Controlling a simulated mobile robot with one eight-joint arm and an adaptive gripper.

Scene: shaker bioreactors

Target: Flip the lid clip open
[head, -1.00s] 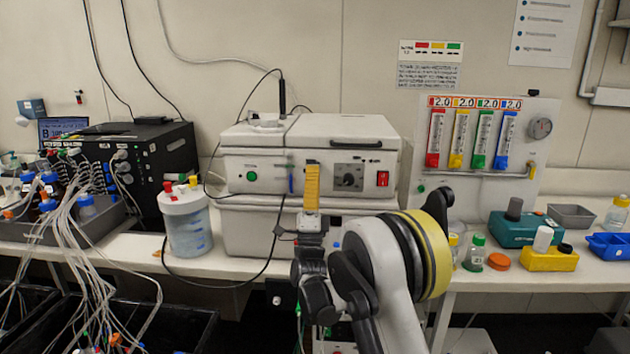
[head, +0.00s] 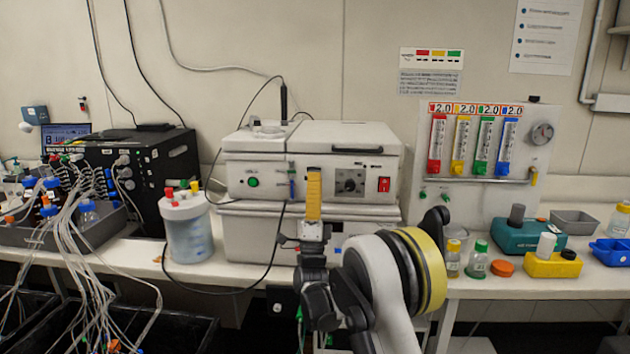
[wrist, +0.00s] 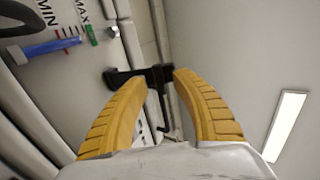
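The shaker bioreactor (head: 235,175) is a white box with a closed lid on the bench. A small blue clip-like part (head: 292,182) sits on its front, left of the dial; I take it for the lid clip. My gripper (head: 314,172) is upright in front of the shaker, just right of that part. In the wrist view my yellow fingers (wrist: 162,80) are spread with a gap between their tips. A black bracket-like piece (wrist: 152,76) shows at that gap; contact cannot be told. A blue bar (wrist: 40,48) shows at upper left there.
A black box (head: 150,165) and tangled tubing are farther left. Small bottles (head: 477,260), an orange cap (head: 503,269) and a yellow block (head: 552,265) stand to the right.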

